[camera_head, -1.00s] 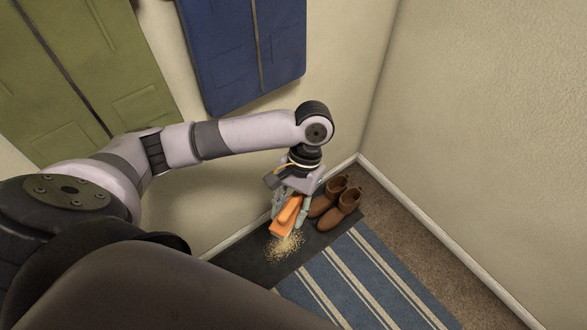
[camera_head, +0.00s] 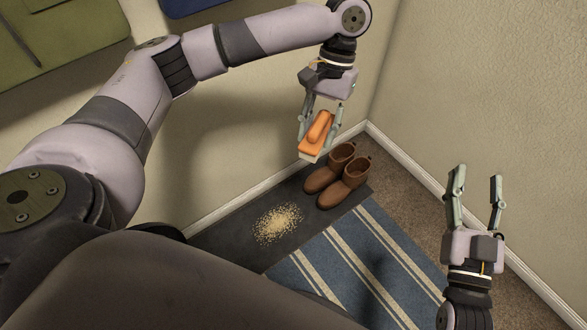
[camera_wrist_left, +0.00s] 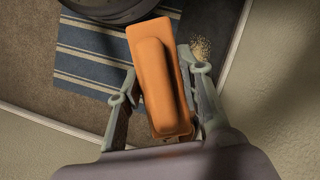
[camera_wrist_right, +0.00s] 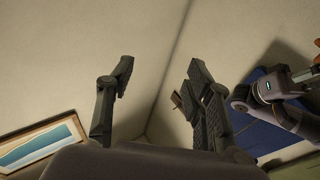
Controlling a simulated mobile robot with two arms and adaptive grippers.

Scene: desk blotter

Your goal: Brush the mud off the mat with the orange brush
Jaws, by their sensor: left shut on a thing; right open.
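The orange brush (camera_head: 318,134) is held in the air by my left gripper (camera_head: 320,125), which is shut on it, above and left of the boots. The brush also shows between the fingers in the left wrist view (camera_wrist_left: 158,85). The dark mat (camera_head: 225,243) lies along the wall. A patch of tan crumbs, the mud (camera_head: 279,222), lies on the mat, apart from the brush. The mud shows partly in the left wrist view (camera_wrist_left: 201,48). My right gripper (camera_head: 477,185) is open and empty at the right, raised with its fingers pointing up.
A pair of brown boots (camera_head: 338,175) stands on the mat's far end. A blue striped rug (camera_head: 355,260) lies beside the mat on brown carpet (camera_head: 405,205). Walls with white baseboards close off the corner. A framed picture (camera_wrist_right: 42,145) shows in the right wrist view.

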